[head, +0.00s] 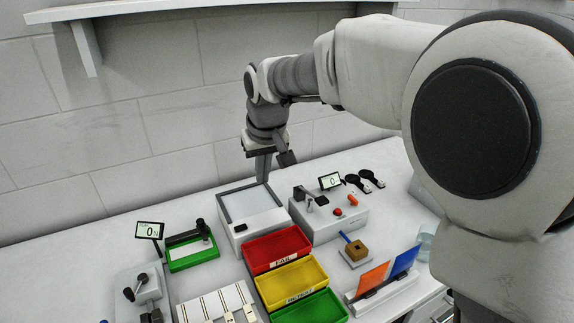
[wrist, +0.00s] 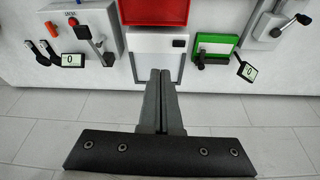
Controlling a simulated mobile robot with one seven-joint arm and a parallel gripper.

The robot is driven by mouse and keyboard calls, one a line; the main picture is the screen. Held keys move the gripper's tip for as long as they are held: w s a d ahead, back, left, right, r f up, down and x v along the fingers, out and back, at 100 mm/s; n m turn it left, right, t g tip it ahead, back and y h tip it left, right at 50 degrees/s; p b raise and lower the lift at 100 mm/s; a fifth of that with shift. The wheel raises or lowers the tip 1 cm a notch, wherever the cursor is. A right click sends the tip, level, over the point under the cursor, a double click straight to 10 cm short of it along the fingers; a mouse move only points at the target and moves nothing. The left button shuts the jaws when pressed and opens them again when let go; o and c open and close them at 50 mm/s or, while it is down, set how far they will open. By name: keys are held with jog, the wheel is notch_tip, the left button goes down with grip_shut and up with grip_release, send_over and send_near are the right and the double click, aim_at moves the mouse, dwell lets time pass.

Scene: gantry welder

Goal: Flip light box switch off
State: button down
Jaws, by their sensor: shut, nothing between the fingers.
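The light box (head: 268,222) is a white box with a pale panel on top, standing at the back of the table behind the red bin. A small black switch (head: 240,228) sits on its front strip, left of the middle. In the wrist view the light box (wrist: 145,43) is at top centre, with the black switch (wrist: 179,43) to the right on its strip. My gripper (head: 264,181) is shut and empty, pointing down above the far part of the panel, apart from the switch. In the wrist view the closed fingers (wrist: 160,72) cover part of the panel.
Red (head: 277,248), yellow (head: 291,283) and green bins stand in front of the light box. A grey device (head: 325,222) with levers and a display is close on its right. A green-framed tray (head: 191,252) and a display are on its left. A wall stands behind.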

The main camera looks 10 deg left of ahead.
send_over(238, 227)
jog(key=s+d, duration=0.2)
jog(key=s, duration=0.1)
notch_tip(238, 227, down, 4)
jog(key=shift+w+d+f+n+g+b, duration=0.1)
jog(key=shift+w+d+n+g+b, duration=0.1)
jog(key=shift+n+g+b, duration=0.15)
jog(key=x, duration=1.2)
jog(key=shift+s+d+f, duration=0.15)
jog(key=shift+s+f, duration=0.05)
jog(key=shift+f, duration=0.85)
